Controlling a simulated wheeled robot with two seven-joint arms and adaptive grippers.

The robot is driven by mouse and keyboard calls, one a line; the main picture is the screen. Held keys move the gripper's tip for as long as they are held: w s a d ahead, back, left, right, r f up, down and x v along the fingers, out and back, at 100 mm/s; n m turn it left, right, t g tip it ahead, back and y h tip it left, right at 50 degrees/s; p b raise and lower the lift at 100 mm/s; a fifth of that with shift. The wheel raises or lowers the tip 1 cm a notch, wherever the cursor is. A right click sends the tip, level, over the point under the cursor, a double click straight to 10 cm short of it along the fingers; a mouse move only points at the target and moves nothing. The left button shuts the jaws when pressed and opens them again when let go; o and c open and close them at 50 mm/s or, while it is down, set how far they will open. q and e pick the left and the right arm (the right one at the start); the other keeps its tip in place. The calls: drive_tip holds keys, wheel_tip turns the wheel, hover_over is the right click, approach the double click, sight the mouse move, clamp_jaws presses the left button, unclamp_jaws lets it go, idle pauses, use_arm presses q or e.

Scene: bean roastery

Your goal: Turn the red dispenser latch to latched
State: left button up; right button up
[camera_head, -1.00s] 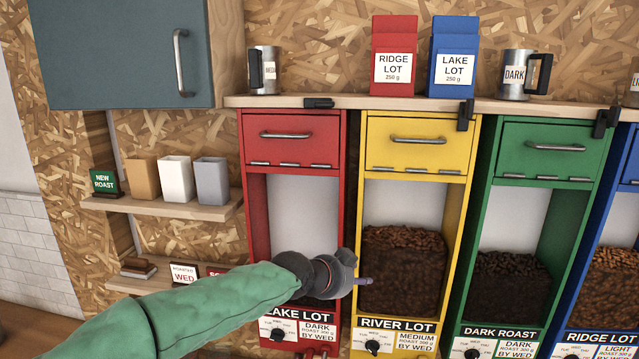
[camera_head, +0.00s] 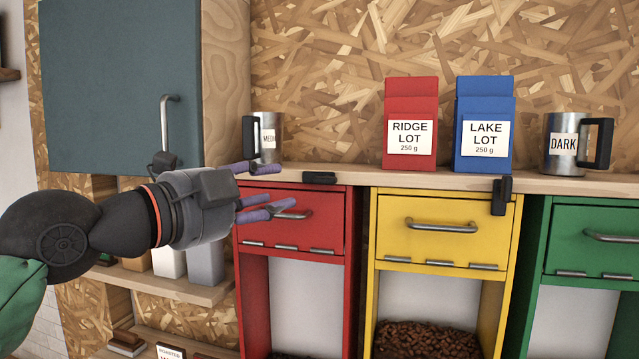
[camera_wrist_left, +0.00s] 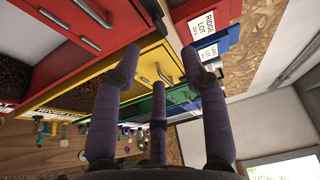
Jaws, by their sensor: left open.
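The red dispenser (camera_head: 295,225) stands left of the yellow one, its lid shut. Its latch is a small black bar (camera_head: 319,178) at the shelf's front edge above the lid, lying level. My left gripper (camera_head: 268,190) is left of the latch, in front of the red dispenser's upper part. Its purple fingers are spread, empty and point right toward the latch, with a gap between. In the left wrist view the open fingers (camera_wrist_left: 158,100) show with nothing between them; I cannot surely make out the red latch there. My right gripper is not in view.
The yellow dispenser's latch (camera_head: 502,195) hangs upright over its lid. On the shelf (camera_head: 350,178) stand a MED mug (camera_head: 268,135), a red bag (camera_head: 410,125), a blue bag (camera_head: 484,125) and a DARK mug (camera_head: 565,145). A blue-grey cabinet (camera_head: 120,80) hangs behind my arm.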

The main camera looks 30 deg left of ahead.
sight(320, 184)
use_arm(q)
drive_tip(key=w, duration=0.3)
drive_tip(key=w+d+p, duration=0.1)
drive_tip(key=w, duration=0.6)
drive_tip(key=shift+w+d+f, duration=0.2)
drive_tip(key=shift+w+d, duration=0.15)
drive_tip(key=shift+s, duration=0.2)
drive_tip(key=shift+c, duration=1.2)
clamp_jaws()
